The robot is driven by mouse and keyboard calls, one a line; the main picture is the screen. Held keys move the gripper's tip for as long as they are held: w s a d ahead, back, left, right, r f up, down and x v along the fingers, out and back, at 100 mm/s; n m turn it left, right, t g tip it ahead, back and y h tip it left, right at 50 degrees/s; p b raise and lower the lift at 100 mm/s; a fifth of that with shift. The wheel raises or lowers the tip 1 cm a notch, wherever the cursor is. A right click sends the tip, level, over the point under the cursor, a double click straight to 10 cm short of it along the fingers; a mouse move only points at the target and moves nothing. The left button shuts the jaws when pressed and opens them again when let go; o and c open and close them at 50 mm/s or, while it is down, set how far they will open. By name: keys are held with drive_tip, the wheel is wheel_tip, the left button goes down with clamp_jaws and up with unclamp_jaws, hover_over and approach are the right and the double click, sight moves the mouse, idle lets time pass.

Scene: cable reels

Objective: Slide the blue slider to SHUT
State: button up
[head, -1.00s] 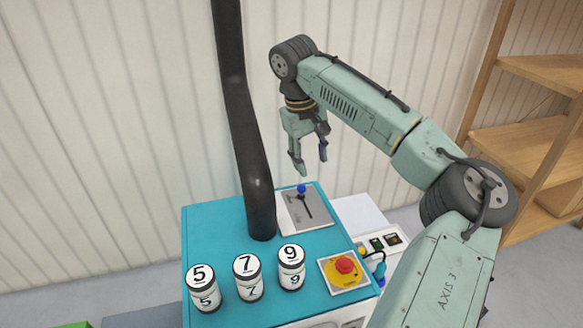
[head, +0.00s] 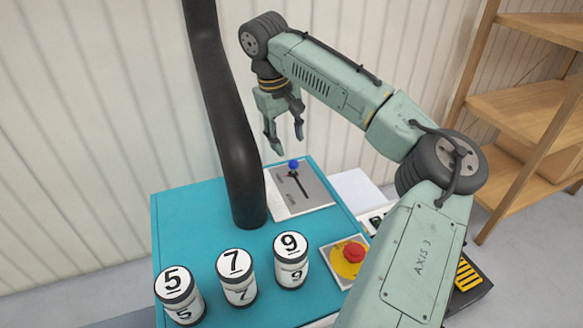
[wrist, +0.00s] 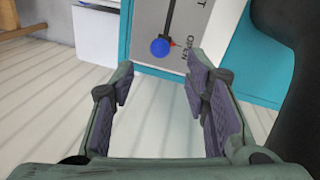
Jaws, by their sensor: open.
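The blue slider knob (head: 293,165) stands at the far end of its dark slot on a grey plate (head: 312,187), on top of the teal cabinet. My gripper (head: 285,144) hangs above and slightly behind the knob, fingers pointing down, open and empty. In the wrist view my gripper's two fingers (wrist: 165,88) are wide apart, with the knob beyond them and not touched.
A thick black pipe (head: 238,165) rises left of the slider plate. Canisters marked 5 (head: 178,290), 7 (head: 237,275) and 9 (head: 290,258) stand at the front. A red stop button (head: 353,252) is near the right edge. A wooden shelf (head: 525,115) stands at right.

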sight(292, 161)
drive_tip(key=f, duration=0.5)
drive_tip(key=d+f, duration=0.1)
drive_tip(key=f, duration=0.1)
drive_tip(key=shift+w+f, duration=0.2)
drive_tip(key=shift+w, duration=0.2)
drive_tip(key=shift+c, duration=0.2)
clamp_jaws()
idle(0.3)
